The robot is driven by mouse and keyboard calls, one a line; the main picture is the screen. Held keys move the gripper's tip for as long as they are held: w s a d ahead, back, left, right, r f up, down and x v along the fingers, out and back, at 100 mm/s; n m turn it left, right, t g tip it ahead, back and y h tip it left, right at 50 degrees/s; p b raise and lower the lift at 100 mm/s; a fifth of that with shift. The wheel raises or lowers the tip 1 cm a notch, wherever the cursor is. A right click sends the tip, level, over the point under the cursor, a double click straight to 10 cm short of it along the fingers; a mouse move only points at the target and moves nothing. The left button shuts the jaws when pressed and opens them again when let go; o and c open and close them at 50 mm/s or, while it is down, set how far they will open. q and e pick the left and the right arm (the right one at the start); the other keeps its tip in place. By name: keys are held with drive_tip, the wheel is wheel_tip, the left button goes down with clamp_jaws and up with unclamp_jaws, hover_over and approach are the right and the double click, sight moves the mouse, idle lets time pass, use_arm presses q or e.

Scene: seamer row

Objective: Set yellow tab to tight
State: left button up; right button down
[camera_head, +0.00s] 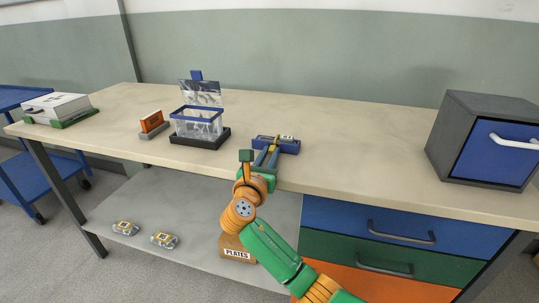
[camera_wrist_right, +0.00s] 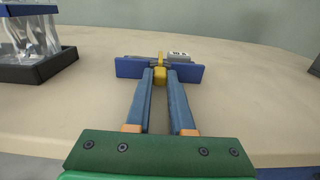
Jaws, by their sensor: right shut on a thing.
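The blue seamer block (camera_head: 290,147) sits near the front edge of the workbench, and it also shows in the right wrist view (camera_wrist_right: 190,71). A yellow tab (camera_wrist_right: 160,79) stands at its middle, between the fingertips of my right gripper (camera_wrist_right: 160,72). The right gripper (camera_head: 270,150) reaches the block from the front and is shut on the tab. Its fingers hide part of the block. A small white label piece (camera_wrist_right: 179,57) stands behind the tab; its print is too small to read. My left gripper is not in view.
Left of the block stand a clear blue-rimmed bin (camera_head: 197,125) on a dark base, an orange item (camera_head: 152,121) on a grey stand and a white box (camera_head: 57,106). A grey cabinet with a blue door (camera_head: 495,152) stands at right. The bench (camera_head: 360,140) between is clear.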

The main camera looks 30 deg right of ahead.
sight(271, 153)
idle(0.7)
drive_tip(key=shift+s+a+p, duration=0.1)
drive_tip(key=shift+a+p, duration=0.05)
drive_tip(key=shift+p, duration=0.15)
drive_tip(key=p+v, duration=0.3)
drive_tip(key=shift+s+a+r, duration=0.1)
drive_tip(key=shift+s+r, duration=0.1)
drive_tip(key=shift+f, duration=0.25)
drive_tip(key=c, duration=0.8)
unclamp_jaws()
drive_tip(key=shift+o, duration=0.2)
drive_tip(key=v, duration=0.7)
